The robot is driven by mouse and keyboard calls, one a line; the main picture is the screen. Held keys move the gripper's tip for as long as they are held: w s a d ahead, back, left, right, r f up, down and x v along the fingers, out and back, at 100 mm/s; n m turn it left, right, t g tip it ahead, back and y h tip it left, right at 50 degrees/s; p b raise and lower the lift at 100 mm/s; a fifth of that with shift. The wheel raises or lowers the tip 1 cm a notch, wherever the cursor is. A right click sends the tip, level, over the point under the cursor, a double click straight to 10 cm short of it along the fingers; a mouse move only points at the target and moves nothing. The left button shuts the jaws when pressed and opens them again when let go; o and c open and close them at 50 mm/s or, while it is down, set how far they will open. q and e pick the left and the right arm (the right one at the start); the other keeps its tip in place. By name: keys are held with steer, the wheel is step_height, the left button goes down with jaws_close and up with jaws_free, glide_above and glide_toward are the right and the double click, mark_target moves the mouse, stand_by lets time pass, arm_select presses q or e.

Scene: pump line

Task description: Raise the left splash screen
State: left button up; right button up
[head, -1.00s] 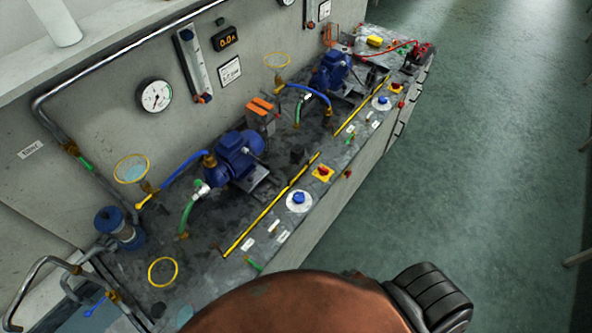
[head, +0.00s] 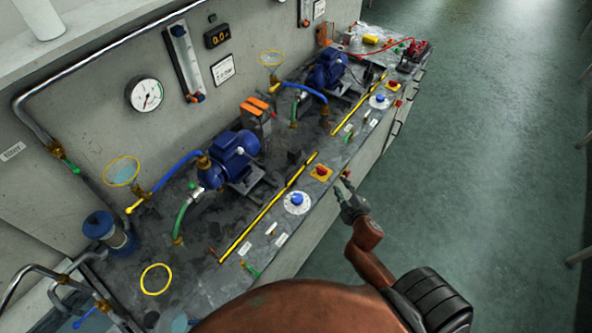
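The left splash screen (head: 268,208) shows as a long yellow-edged strip lying along the front of the bench, before the left blue pump. It looks lowered, with no panel standing above the bench top. A second yellow strip (head: 358,104) runs in front of the right pump. My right gripper (head: 344,187) is beyond the bench's front edge, to the right of the left strip and apart from it. It is small and dark here, and I cannot tell whether its fingers are open. My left gripper is not in view.
The left pump (head: 232,157) and right pump (head: 328,70) stand behind the strips. The green floor (head: 480,170) at right is clear.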

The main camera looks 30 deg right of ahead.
mark_target(296, 169)
steer(key=w+r+n+t, duration=0.1)
steer(key=r, duration=0.1)
steer(key=w+a+r+n+t+y, duration=0.1)
steer(key=w+r+n, duration=0.1)
steer(key=w+a+r+n+t+y, duration=0.1)
steer(key=w+r+n, duration=0.1)
steer(key=w+a+n+y, duration=0.1)
steer(key=n+y, duration=0.1)
steer(key=n, duration=0.1)
steer(key=shift+w+a+r+t+y, duration=0.35)
steer(key=shift+t+y, duration=0.05)
steer(key=a+n+y, duration=0.1)
steer(key=n, duration=0.1)
steer(key=a+f+n+g+y, duration=0.1)
steer(key=n+y, duration=0.1)
steer(key=w+a+n+y, duration=0.1)
steer(key=a+n+y, duration=0.1)
steer(key=shift+f, duration=0.35)
steer(key=shift+a+f+n+g, duration=0.25)
steer(key=shift+n+g, duration=0.15)
steer(key=shift+n, duration=0.1)
steer(key=shift+a+f+y, duration=0.15)
steer(key=shift+a+y, duration=0.05)
steer(key=shift+y, duration=0.2)
steer(key=x, duration=0.7)
steer(key=shift+w+a+f+b, duration=0.15)
steer(key=shift+w+f+b, duration=0.05)
steer(key=shift+b, duration=0.1)
jaws_close()
